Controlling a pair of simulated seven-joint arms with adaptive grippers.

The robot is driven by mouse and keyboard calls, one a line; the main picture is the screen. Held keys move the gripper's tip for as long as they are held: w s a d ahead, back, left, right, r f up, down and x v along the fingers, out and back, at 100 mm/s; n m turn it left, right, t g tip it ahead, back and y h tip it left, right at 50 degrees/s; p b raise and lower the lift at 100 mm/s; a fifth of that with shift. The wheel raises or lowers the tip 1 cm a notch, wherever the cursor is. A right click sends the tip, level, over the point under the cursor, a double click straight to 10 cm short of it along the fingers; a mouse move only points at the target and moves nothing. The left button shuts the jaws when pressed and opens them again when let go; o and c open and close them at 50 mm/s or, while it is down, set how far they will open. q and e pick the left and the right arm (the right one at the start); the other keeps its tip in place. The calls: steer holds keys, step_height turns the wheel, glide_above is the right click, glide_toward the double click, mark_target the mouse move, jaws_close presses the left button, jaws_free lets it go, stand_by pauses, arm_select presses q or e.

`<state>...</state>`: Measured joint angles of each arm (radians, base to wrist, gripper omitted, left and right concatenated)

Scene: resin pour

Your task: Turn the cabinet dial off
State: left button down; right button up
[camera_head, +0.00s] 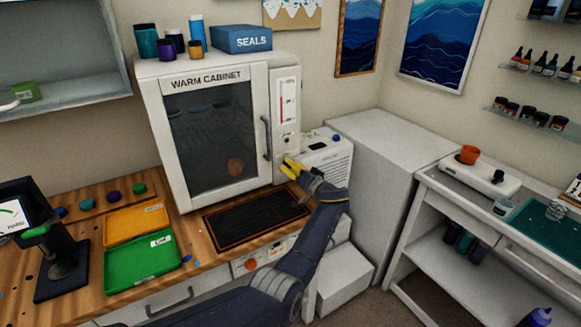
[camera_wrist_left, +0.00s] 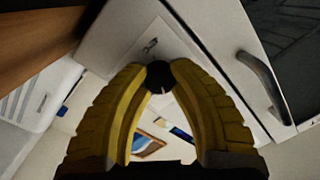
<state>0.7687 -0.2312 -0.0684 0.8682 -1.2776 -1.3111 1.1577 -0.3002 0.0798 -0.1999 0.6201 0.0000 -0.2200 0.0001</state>
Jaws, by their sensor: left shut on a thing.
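The warm cabinet (camera_head: 166,138) is a white box with a dark glass door at the back of the bench. Its control strip is on the right side of the front. The dial (camera_wrist_left: 160,75) is a small black knob with a light mark, seen in the left wrist view. My left gripper (camera_wrist_left: 160,70) has yellow fingers shut on the dial from both sides. In the head view the left gripper (camera_head: 287,165) is at the lower part of the control strip and hides the dial. My right gripper is in neither view.
The cabinet door handle (camera_head: 266,138) is just left of the gripper; it also shows in the left wrist view (camera_wrist_left: 262,82). A white vented unit (camera_head: 335,160) stands close on the right. A black mat (camera_head: 250,222) lies below. Orange (camera_head: 135,225) and green (camera_head: 125,262) trays are on the left.

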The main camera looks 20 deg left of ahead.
mark_target(286, 139)
arm_select(q)
steer(key=shift+f+n, duration=0.1)
steer(key=shift+n, duration=1)
steer(key=c, duration=1)
jaws_free()
step_height(286, 139, up, 10)
steer(key=shift+r, duration=0.1)
